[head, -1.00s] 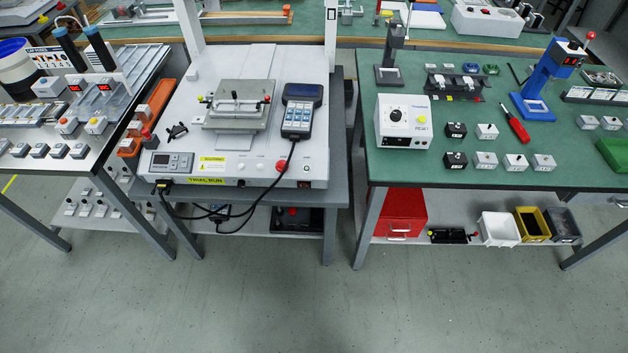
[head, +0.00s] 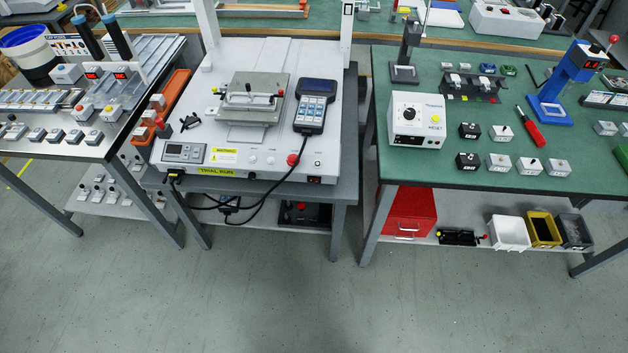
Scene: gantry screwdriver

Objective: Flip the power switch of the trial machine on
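The trial machine (head: 330,140) is a white gantry unit on a grey table, left of the middle in the head view. A yellow "TRIAL RUN" label (head: 217,170) is on its front edge. A small dark switch with a reddish spot (head: 314,180) sits at the right end of its front face and looks like the power switch. It is too small to tell which way it is set. A red button (head: 292,160) is on the deck above it. Neither of my grippers is in view.
A handheld pendant (head: 311,108) lies on the machine's right side, its black cable looping below the front edge. A green-topped bench (head: 470,190) stands to the right with a white control box (head: 417,120). A metal-topped bench (head: 110,130) stands left. The floor (head: 300,290) in front is clear.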

